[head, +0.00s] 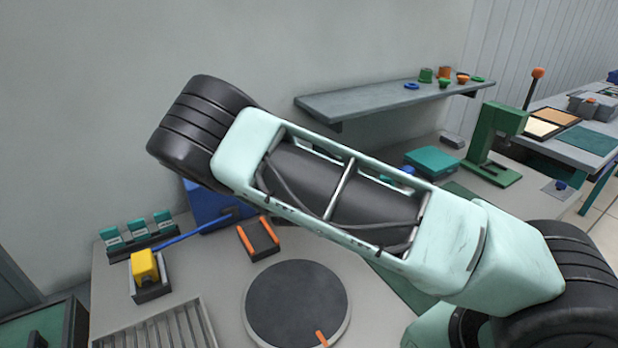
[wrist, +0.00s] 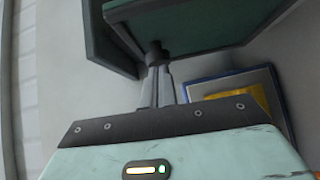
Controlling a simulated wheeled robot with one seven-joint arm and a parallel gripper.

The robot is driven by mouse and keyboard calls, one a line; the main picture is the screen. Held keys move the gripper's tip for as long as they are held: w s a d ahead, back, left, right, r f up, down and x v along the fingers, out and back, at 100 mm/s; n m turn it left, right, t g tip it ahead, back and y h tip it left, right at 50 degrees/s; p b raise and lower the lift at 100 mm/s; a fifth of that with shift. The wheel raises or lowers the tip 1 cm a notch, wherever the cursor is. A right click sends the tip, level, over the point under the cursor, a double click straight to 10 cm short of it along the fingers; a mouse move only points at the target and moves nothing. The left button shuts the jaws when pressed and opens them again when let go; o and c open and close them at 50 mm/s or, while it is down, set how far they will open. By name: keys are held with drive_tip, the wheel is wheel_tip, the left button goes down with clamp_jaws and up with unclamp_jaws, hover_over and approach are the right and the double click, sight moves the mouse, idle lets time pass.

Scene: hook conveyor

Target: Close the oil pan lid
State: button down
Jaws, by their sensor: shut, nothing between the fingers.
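A dark-framed box with a green inside (head: 38,328) is cut off at the lower left corner of the head view. I cannot tell for certain whether it is the oil pan or its lid. In the wrist view a dark-edged green panel (wrist: 200,28) fills the top. It looks like part of the same pan or lid. My gripper (wrist: 157,62) is shut, its narrow fingers pointing up at the panel. A dark round tip at the finger ends overlaps the panel's lower edge; contact is unclear. My gripper is not visible in the head view.
The grey bench holds a round dark plate (head: 296,304), a yellow block (head: 144,265), an orange-edged block (head: 258,238), a ribbed tray (head: 160,330) and a blue bin (head: 208,205). A wall shelf (head: 375,101) is behind my arm. A framed yellow panel (wrist: 240,87) is at right.

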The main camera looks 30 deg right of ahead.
drive_tip(key=d+m+g+y, duration=0.2)
drive_tip(key=d+m+y, duration=0.2)
drive_tip(key=d, duration=0.6)
drive_tip(key=shift+d+f+m+g+y+b, duration=0.2)
drive_tip(key=shift+d+f+m+y+b, duration=0.4)
drive_tip(key=shift+d+f+y+b, duration=0.8)
drive_tip(key=shift+d+f+m+g+y+b, duration=0.2)
drive_tip(key=shift+d+f+m+y+b, duration=0.5)
drive_tip(key=shift+d+f, duration=1.35)
drive_tip(key=shift+d+f+m+g+y+b, duration=0.2)
drive_tip(key=shift+d+f+m+y+b, duration=0.3)
drive_tip(key=shift+d+f+y+b, duration=1.2)
drive_tip(key=shift+d+r+h+p, duration=0.4)
drive_tip(key=shift+d+h+p, duration=0.15)
drive_tip(key=shift+h, duration=0.15)
drive_tip(key=shift+s+f, duration=0.1)
drive_tip(key=shift+s, duration=0.05)
